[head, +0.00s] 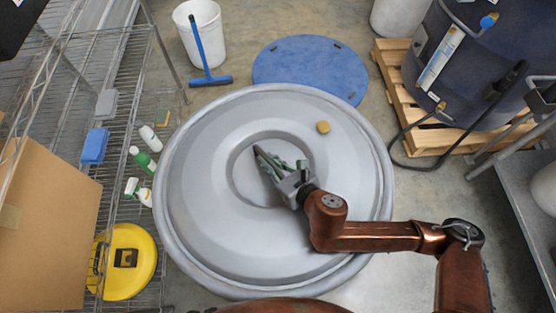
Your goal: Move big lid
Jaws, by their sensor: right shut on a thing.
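The big lid (205,190) is a large round grey disc filling the middle of the head view, with a raised ring and a recessed centre. A small tan round cap (323,127) sits on its upper right part. My right arm reaches in from the right, and my right gripper (268,160) is over the recessed centre, shut on the big lid. The exact spot it grips is hidden by the fingers. My left gripper is not seen.
A flat blue disc (310,68) lies on the floor behind the lid. A white bucket (200,35) with a blue squeegee (200,50) stands at back left. Wire shelving (120,55) lines the left, close to the lid. A dark blue drum (470,70) on a wooden pallet (425,137) stands right.

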